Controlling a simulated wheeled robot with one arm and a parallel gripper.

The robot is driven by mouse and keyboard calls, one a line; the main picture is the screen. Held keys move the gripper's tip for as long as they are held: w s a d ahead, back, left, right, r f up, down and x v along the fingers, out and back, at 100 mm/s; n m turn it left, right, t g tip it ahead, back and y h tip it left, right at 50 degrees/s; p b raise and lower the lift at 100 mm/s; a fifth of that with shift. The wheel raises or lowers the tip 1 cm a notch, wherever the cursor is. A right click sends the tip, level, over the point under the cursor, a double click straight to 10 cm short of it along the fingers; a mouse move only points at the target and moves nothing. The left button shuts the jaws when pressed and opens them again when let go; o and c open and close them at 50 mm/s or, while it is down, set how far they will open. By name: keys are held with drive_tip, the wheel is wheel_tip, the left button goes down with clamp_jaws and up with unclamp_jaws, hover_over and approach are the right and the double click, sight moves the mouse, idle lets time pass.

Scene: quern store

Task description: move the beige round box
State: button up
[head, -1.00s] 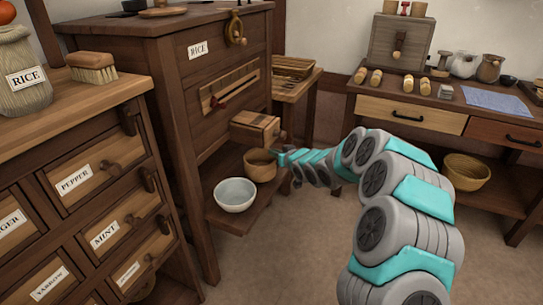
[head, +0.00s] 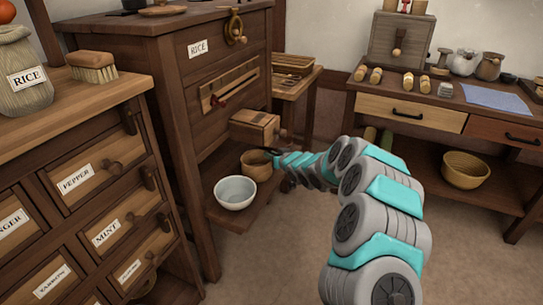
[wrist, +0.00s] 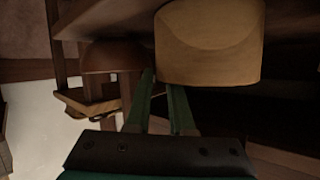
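The beige round box (head: 256,167) stands on the low pull-out shelf (head: 232,222) of the dark cabinet, just behind the white bowl (head: 235,192). In the wrist view the box (wrist: 210,45) fills the upper middle, very close ahead. My gripper (head: 277,158) is at the right side of the box in the head view. In the wrist view my gripper (wrist: 164,88) shows two green fingers with a gap between them. One fingertip is by the box's left edge and the other overlaps its lower edge. I cannot tell whether they touch it.
A small open drawer (head: 255,127) juts out just above the box. The spice-drawer chest (head: 95,200) stands close at the left. A side table (head: 300,85) and a workbench (head: 410,112) with a basket (head: 465,170) stand at the back and right. Floor between is clear.

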drive_tip(key=o, duration=0.3)
drive_tip(key=b+v, duration=0.1)
drive_tip(key=v, duration=1.1)
drive_tip(key=shift+b, duration=0.4)
drive_tip(key=shift+s+r, duration=0.1)
drive_tip(key=shift+r, duration=0.1)
drive_tip(key=s+d+r+m+g+h, duration=0.1)
drive_tip(key=s+d+g, duration=0.3)
drive_tip(key=s, duration=1.4)
drive_tip(key=s+d+r+m+g+h, duration=0.1)
drive_tip(key=s+d+g+h, duration=0.3)
drive_tip(key=s, duration=1.4)
drive_tip(key=s+d+r+m+g+h, duration=0.1)
drive_tip(key=s+d+g, duration=0.4)
drive_tip(key=s, duration=1.3)
drive_tip(key=d+m+h, duration=0.1)
drive_tip(key=d+m, duration=0.1)
drive_tip(key=d, duration=0.1)
drive_tip(key=shift+s+d+r+h, duration=0.25)
drive_tip(key=shift+r+h, duration=0.05)
drive_tip(key=shift+r, duration=0.1)
